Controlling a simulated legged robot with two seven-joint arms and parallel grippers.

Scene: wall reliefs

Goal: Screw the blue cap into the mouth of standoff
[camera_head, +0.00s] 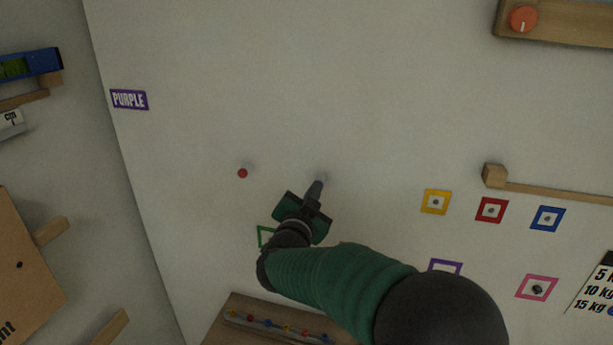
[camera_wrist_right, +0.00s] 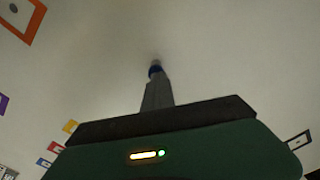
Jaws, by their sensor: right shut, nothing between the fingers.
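My right gripper (camera_head: 317,186) reaches up to the wall in the head view, with its fingers shut and empty. In the right wrist view its fingertips (camera_wrist_right: 157,80) end at a small blue cap (camera_wrist_right: 155,69), which lines up with a pale standoff (camera_wrist_right: 156,60) on the wall. The standoff also shows faintly in the head view (camera_head: 322,178), just past the fingertips. I cannot tell whether the fingers touch the cap or how deep it sits in the mouth. My left gripper is not in view.
A red knob (camera_head: 242,173) sticks out of the wall to the left. Several coloured square frames, such as the yellow one (camera_head: 436,202), are at right. A wooden shelf (camera_head: 225,325) with a rack of small coloured pieces (camera_head: 268,323) is below. A wooden bar (camera_head: 555,192) juts out at right.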

